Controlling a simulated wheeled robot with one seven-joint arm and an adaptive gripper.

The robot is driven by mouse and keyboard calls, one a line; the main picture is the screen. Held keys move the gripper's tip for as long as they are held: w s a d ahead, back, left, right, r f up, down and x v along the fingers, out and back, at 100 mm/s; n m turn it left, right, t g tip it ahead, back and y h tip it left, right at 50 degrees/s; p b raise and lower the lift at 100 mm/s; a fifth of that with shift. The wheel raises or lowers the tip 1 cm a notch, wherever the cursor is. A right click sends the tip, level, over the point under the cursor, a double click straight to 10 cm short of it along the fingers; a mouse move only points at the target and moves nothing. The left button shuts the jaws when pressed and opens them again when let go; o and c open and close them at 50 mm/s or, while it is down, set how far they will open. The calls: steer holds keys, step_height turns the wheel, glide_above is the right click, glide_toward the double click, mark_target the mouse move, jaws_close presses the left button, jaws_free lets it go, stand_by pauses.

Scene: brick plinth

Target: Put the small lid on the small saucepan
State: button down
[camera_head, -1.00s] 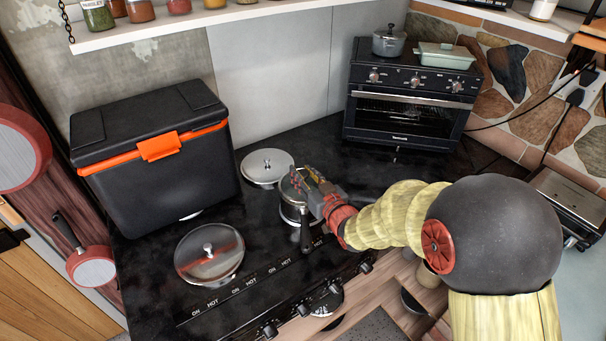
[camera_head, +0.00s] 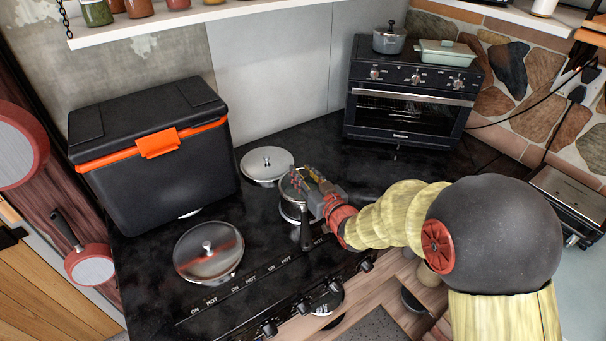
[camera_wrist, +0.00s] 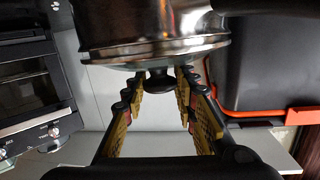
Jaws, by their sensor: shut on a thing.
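The small saucepan (camera_head: 291,212) is shiny metal with a dark handle (camera_head: 306,236) and stands on the black hob. My gripper (camera_head: 308,180) is above it and hides part of its top. In the wrist view, which is upside down, my gripper (camera_wrist: 164,78) is shut on the dark knob (camera_wrist: 158,82) of the small lid (camera_wrist: 155,60). The lid's metal disc lies level along the rim of the saucepan (camera_wrist: 140,25). I cannot tell whether it is fully seated.
A larger lidded pan (camera_head: 208,252) is at the front left of the hob, and another lidded pot (camera_head: 267,163) is just behind the saucepan. A black cooler box (camera_head: 155,150) stands at the left. A toaster oven (camera_head: 410,100) stands at the back right.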

steer(key=shift+f, duration=0.15)
steer(key=c, duration=1.3)
jaws_free()
steer(key=shift+c, duration=0.2)
steer(key=shift+f, duration=0.1)
steer(key=shift+s, duration=0.1)
steer(key=v, duration=1.2)
